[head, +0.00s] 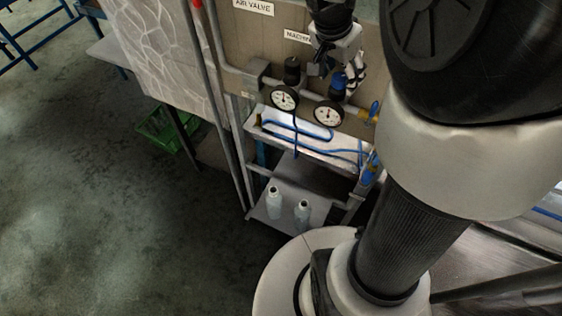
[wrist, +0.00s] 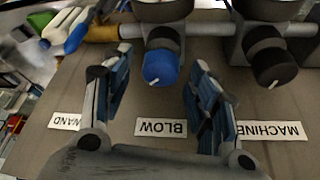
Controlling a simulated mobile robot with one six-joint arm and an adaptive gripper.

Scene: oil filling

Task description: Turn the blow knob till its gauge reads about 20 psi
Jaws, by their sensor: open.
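The blow knob (wrist: 161,67) is a blue cap with a white mark, above the upside-down BLOW label (wrist: 161,127) in the wrist view. My gripper (wrist: 158,75) is open, with one finger on each side of the blue knob and a gap to both. In the head view the blue knob (head: 338,82) shows beside my gripper (head: 337,72), above the right-hand gauge (head: 328,115). That gauge has a white face and a needle, too small to read. In the wrist view the gauge face is out of sight.
A black knob (wrist: 272,64) sits by the MACHINE label (wrist: 284,130), close to one finger. A second gauge (head: 284,98) hangs to the left. Blue hoses lie on a shelf (head: 310,147) below, and two bottles (head: 274,197) stand on a lower shelf.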

